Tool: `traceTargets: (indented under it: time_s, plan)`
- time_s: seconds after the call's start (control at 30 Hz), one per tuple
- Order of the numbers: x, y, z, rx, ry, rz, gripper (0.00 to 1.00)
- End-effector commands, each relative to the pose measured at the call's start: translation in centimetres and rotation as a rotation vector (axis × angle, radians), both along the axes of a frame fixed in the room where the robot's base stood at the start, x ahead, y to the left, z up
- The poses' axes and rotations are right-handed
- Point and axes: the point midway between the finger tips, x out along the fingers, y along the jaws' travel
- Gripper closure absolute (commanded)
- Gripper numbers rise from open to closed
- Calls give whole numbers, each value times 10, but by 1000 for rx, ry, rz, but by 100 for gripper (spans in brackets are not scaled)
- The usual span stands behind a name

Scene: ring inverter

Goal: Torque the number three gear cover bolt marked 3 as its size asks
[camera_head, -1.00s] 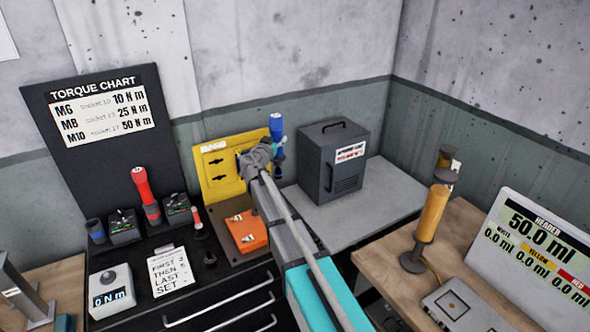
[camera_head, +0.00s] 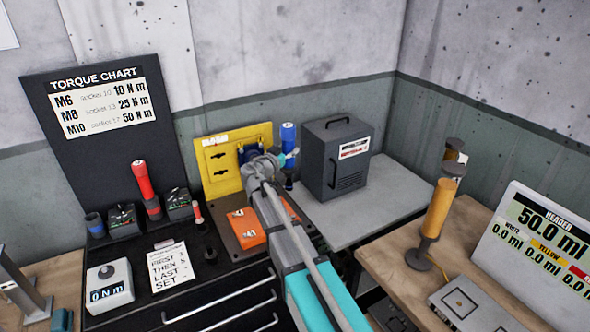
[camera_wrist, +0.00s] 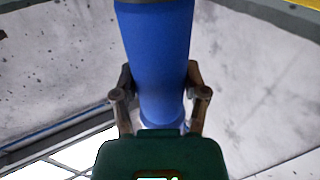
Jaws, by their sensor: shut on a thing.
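My gripper (camera_wrist: 158,105) is shut on a blue-handled tool (camera_wrist: 155,45), which fills the upper middle of the wrist view. In the head view the blue tool (camera_head: 288,134) stands about upright beside the yellow plate (camera_head: 225,160), and my arm hides part of the gripper. An orange cover (camera_head: 246,228) with small white number tags lies on a dark plate at the right end of the black bench; my arm covers its right side. I cannot read a tag 3. The torque chart (camera_head: 105,108) lists M6 10 N m, M8 25 N m and M10 50 N m.
A red-handled tool (camera_head: 143,180) and a dark blue cup-like part (camera_head: 95,226) stand on the bench. A setter (camera_head: 110,285) reads 0 N m, beside a note (camera_head: 170,268). A grey box (camera_head: 335,155) stands right of the blue tool. A yellow cylinder (camera_head: 436,215) stands farther right.

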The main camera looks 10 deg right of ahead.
Motion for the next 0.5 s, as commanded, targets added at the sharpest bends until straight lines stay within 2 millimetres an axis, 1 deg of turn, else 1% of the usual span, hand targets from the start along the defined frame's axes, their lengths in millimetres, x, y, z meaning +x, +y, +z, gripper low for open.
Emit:
traceTargets:
  time_s: [0.03,0.2,0.33,0.5]
  plan:
    - [-12,-1,-11,-2,-1,-25,100]
    - [-35,-4,-22,-3,-2,-95,100]
    - [-43,-5,-25,-3,-2,-122,100]
    - [-45,-5,-25,-3,-2,-128,100]
